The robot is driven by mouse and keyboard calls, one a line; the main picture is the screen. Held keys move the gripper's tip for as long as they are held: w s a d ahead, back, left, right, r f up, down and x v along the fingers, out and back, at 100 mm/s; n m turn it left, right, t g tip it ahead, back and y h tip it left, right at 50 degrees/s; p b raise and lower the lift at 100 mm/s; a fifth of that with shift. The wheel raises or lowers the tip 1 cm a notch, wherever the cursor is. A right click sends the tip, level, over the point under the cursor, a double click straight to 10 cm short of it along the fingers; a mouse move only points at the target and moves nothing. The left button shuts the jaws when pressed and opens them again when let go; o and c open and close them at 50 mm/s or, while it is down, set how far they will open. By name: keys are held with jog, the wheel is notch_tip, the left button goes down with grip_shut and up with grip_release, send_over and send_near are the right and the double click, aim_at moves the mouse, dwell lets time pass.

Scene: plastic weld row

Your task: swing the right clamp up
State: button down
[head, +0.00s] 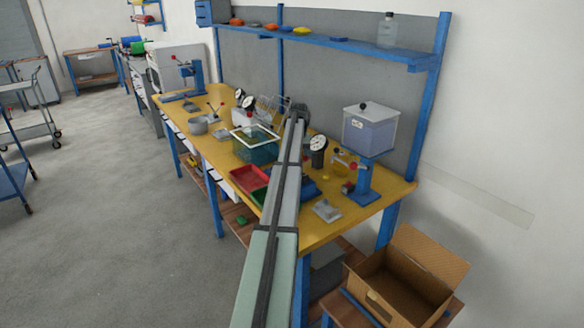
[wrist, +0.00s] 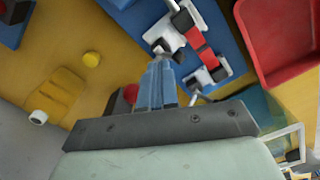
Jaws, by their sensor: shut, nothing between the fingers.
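In the wrist view, a blue base plate (wrist: 232,48) carries pale clamp-like fittings with dark parts, one near the top (wrist: 168,28) and one lower (wrist: 205,77). A red bar (wrist: 204,50) lies between them. I cannot tell which fitting is the right clamp or how its handle stands. My gripper (wrist: 161,56) is shut and empty, with its blue fingers at the near side of the upper fitting. I cannot tell whether they touch it. In the head view the base plate (head: 311,187) is mostly hidden by my arm, and my gripper cannot be made out.
A red tray (wrist: 285,45) lies right of the plate in the wrist view. A red round part (wrist: 130,92) shows beside my fingers.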

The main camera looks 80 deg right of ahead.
jog(key=shift+w+a, duration=0.1)
jog(key=shift+w, duration=0.05)
jog(key=shift+w+a, duration=0.4)
notch_tip(320, 180, up, 7)
dwell(0.9)
dwell(0.4)
